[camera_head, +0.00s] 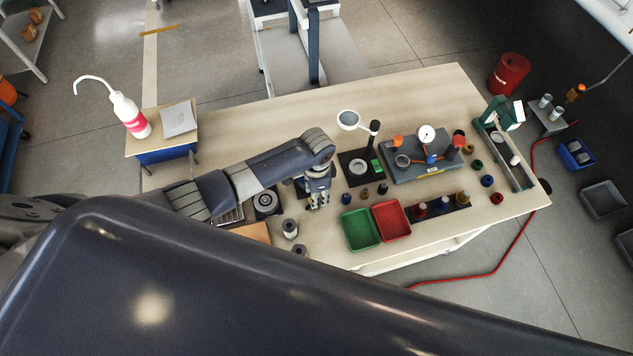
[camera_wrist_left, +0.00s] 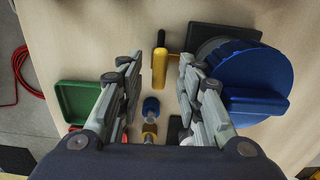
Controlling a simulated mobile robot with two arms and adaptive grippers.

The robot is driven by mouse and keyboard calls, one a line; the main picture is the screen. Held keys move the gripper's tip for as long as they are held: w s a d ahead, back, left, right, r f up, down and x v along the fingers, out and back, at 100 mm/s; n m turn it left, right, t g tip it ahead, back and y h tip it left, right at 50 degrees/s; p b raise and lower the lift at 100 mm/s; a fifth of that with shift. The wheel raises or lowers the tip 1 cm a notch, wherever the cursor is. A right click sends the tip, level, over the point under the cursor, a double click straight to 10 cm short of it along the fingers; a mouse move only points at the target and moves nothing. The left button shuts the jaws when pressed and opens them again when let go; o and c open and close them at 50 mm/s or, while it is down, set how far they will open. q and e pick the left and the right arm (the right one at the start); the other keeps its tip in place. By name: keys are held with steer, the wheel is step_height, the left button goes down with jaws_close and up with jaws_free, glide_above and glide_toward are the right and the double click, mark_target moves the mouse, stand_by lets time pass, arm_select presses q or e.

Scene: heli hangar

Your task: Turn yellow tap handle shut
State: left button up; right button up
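The yellow tap handle (camera_wrist_left: 160,68) shows in the left wrist view as a short upright bar with a dark piece at its upper end. A large blue round body (camera_wrist_left: 245,75) lies just right of it. My left gripper (camera_wrist_left: 158,62) is open, with one finger on each side of the handle in the picture; I see no contact. In the head view my left gripper (camera_head: 318,198) is low over the workbench (camera_head: 250,120), and the handle cannot be made out there. My right gripper is not in view.
A green tray (camera_head: 360,230) and a red tray (camera_head: 391,221) lie right of my left gripper. A small blue-topped piece (camera_wrist_left: 151,106) stands near the fingers. A magnifier stand (camera_head: 349,119) and a grey gauge fixture (camera_head: 425,162) stand behind. My dark link covers the foreground.

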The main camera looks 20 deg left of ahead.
arm_select(q)
step_height(320, 180, up, 11)
stand_by(0.4)
steer(key=shift+s, duration=0.1)
stand_by(0.4)
